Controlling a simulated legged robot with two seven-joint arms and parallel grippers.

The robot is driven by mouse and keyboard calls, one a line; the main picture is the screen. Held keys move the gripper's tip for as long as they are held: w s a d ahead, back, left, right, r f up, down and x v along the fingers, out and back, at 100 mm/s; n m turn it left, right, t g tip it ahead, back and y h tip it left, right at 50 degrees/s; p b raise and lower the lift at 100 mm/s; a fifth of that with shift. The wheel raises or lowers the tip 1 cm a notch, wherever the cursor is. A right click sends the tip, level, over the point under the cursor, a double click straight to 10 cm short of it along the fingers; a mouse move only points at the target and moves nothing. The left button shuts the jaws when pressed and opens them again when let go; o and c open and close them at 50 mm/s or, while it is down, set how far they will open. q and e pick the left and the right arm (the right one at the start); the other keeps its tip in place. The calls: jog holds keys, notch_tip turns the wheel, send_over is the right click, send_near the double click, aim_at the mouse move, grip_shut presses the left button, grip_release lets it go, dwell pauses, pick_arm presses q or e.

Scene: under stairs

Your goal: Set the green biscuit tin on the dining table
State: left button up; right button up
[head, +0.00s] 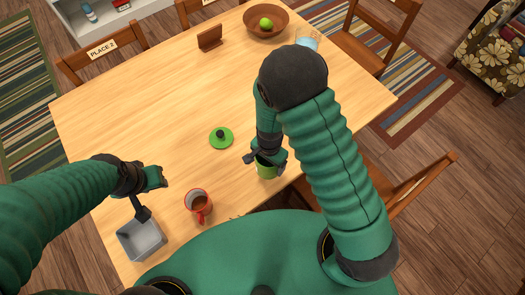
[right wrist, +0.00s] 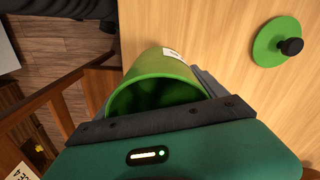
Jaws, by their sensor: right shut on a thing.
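The green biscuit tin (head: 266,170) is at the near right edge of the dining table (head: 150,110). My right gripper (head: 266,158) is shut on it. In the right wrist view the tin (right wrist: 160,85) lies between the jaws, its open mouth towards the camera and a white label on its side. I cannot tell whether its base touches the table. A round green lid with a black knob (head: 221,138) lies apart on the table; it also shows in the right wrist view (right wrist: 268,42). My left gripper (head: 155,180) is over the table's left part; its jaws are unclear.
A red-rimmed mug (head: 198,205) and a grey open box with a dark handle (head: 142,240) are near the front edge. A brown bowl with a green fruit (head: 280,17), a glass (head: 307,41) and a brown stand (head: 209,37) are far back. The table's middle left is clear.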

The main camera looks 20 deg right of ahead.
jog(key=w, duration=0.2)
jog(key=w+f, duration=0.1)
jog(key=w, duration=0.3)
jog(key=shift+d+f, duration=0.1)
jog(key=shift+f, duration=0.15)
jog(key=shift+s+d+f+p, duration=0.1)
jog(key=shift+s+f+p, duration=0.1)
jog(key=shift+f, duration=0.35)
jog(key=shift+s+f+p, duration=0.1)
jog(key=shift+f+p, duration=0.1)
jog(key=shift+f, duration=0.65)
jog(key=shift+w+a, duration=0.15)
jog(key=shift+a, duration=0.05)
